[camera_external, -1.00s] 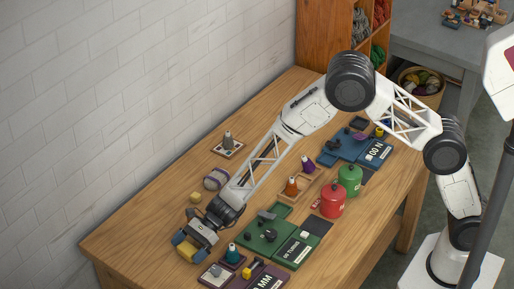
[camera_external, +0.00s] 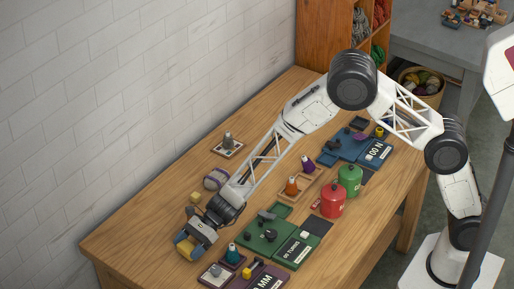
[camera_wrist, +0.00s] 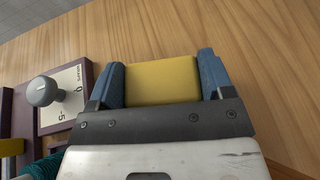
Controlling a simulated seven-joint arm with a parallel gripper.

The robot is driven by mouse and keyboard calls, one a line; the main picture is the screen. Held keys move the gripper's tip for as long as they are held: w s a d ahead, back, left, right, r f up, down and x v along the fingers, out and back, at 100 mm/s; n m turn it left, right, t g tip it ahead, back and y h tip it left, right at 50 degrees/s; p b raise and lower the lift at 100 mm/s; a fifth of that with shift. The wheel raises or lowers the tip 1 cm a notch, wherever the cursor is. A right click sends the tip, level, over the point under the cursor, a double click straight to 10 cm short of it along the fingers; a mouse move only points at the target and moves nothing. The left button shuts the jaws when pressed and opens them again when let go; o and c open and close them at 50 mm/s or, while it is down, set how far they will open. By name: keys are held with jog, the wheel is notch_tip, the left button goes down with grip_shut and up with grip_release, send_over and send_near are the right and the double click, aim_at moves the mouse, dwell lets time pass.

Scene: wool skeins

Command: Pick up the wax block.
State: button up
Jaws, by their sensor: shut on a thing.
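The wax block (camera_wrist: 162,80) is a yellow block that fills the space between the two blue fingers of my gripper (camera_wrist: 162,82) in the wrist view. My gripper is shut on the block. I cannot tell from these views whether the block touches the tabletop or is just above it.
A smaller yellow cube (camera_external: 195,197) lies on the wooden table (camera_external: 130,240) behind my gripper. A purple-banded skein (camera_external: 216,178) is beside my forearm.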

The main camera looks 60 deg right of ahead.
aim_at(183, 254)
notch_tip(183, 254, up, 9)
jog(key=shift+r, duration=0.1)
dwell(0.4)
